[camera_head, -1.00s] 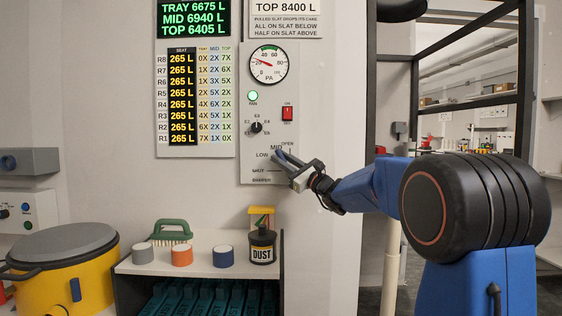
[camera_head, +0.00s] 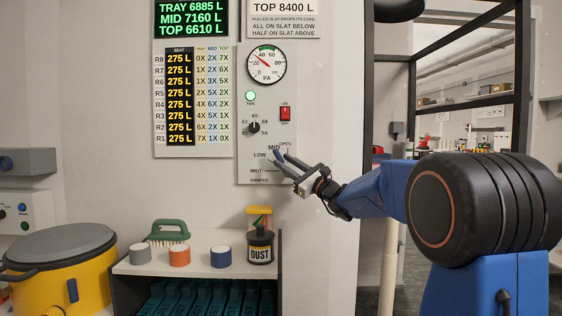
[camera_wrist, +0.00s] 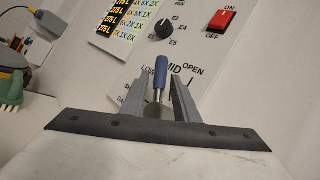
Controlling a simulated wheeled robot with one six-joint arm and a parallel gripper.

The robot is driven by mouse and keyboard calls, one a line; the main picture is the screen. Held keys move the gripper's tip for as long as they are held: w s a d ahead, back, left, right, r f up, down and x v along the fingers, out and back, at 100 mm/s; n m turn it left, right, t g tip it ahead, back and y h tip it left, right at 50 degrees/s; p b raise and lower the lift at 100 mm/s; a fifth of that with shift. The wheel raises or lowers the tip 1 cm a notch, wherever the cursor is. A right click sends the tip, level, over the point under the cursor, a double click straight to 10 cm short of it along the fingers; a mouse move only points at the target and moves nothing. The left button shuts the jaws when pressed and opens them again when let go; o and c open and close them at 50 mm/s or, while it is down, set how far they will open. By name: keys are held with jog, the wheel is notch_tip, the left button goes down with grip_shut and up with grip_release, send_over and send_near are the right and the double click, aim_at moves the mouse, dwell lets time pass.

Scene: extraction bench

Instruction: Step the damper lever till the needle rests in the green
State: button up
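The round PA gauge (camera_head: 265,66) is on the wall panel, with a green band at the top of its dial. Its red needle points to the upper left, below the green band. The blue-handled damper lever (camera_wrist: 159,74) stands up between my gripper's fingers in the wrist view, near the MID mark. My gripper (camera_wrist: 160,92) is open around the lever, with a gap visible on the left side; contact on the right is hard to tell. In the head view my gripper (camera_head: 282,160) is at the damper scale, its fingers apart and partly hiding the lever.
A fan knob (camera_head: 254,128), a lit green lamp (camera_head: 250,96) and a red ON/OFF switch (camera_head: 285,113) sit above the lever. A yellow bin (camera_head: 75,275) stands left.

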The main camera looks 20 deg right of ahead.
jog(key=v, duration=1.4)
jog(key=shift+f, duration=0.15)
jog(key=shift+s+d, duration=0.1)
jog(key=s+a+f+n+g+y, duration=0.1)
jog(key=s+a+f+n+g, duration=0.5)
jog(key=a, duration=0.3)
jog(key=s+a+f+n+g, duration=0.4)
jog(key=s+a+f, duration=0.2)
jog(key=s+a, duration=0.3)
jog(key=s+a+f+n+g+h, duration=0.35)
jog(key=s+f+n, duration=0.25)
jog(key=s+f, duration=0.45)
jog(key=s+d+f+n+g+h, duration=0.1)
jog(key=s+d+f+n+h, duration=0.7)
jog(key=s, duration=0.6)
jog(key=shift+s+d+f+h, duration=0.15)
jog(key=shift+d+f+h, duration=0.4)
jog(key=shift+d+f, duration=0.95)
